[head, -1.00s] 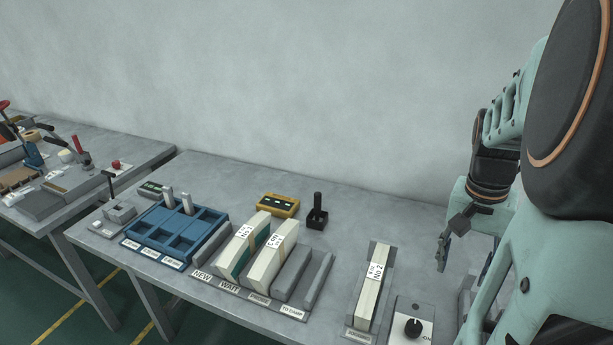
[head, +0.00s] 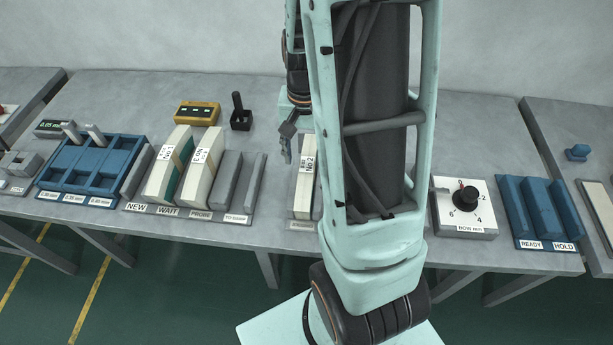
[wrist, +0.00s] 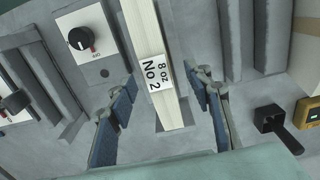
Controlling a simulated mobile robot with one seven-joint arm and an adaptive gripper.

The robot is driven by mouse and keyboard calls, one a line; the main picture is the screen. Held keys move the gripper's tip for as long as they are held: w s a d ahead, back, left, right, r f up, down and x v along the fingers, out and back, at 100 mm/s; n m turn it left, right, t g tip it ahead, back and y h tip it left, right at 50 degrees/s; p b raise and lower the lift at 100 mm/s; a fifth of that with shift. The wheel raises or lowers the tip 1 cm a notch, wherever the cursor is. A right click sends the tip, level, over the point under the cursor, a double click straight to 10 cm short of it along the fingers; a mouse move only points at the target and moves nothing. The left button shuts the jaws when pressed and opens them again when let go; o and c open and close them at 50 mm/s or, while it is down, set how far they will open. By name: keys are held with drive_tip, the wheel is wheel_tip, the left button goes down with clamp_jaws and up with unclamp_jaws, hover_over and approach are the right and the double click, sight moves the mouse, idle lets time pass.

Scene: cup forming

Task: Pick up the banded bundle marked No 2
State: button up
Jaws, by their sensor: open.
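The bundle marked No 2 (head: 305,187) is a long cream stack with a white label, lying in a grey holder near the front of the table. My arm hides part of it in the head view. In the wrist view the bundle (wrist: 145,30) runs between the fingers, its label reading "8 oz No 2". My gripper (wrist: 163,84) is open, one blue-padded finger on each side of the bundle with gaps between. In the head view my gripper (head: 288,148) hangs near the bundle's far end; its exact height is hard to tell.
Two other labelled bundles (head: 168,165) (head: 203,168) stand in the rack to the left, beside a blue tray (head: 92,165). A yellow device (head: 197,112) and a black holder (head: 241,117) stand behind. A dial box (head: 464,207) and blue rack (head: 540,210) are at right.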

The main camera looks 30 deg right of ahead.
sight(307, 164)
drive_tip(key=f, duration=0.4)
drive_tip(key=shift+s+d+f, duration=0.1)
drive_tip(key=shift+d+f, duration=0.15)
drive_tip(key=shift+f, duration=0.15)
clamp_jaws()
drive_tip(key=shift+r, duration=0.1)
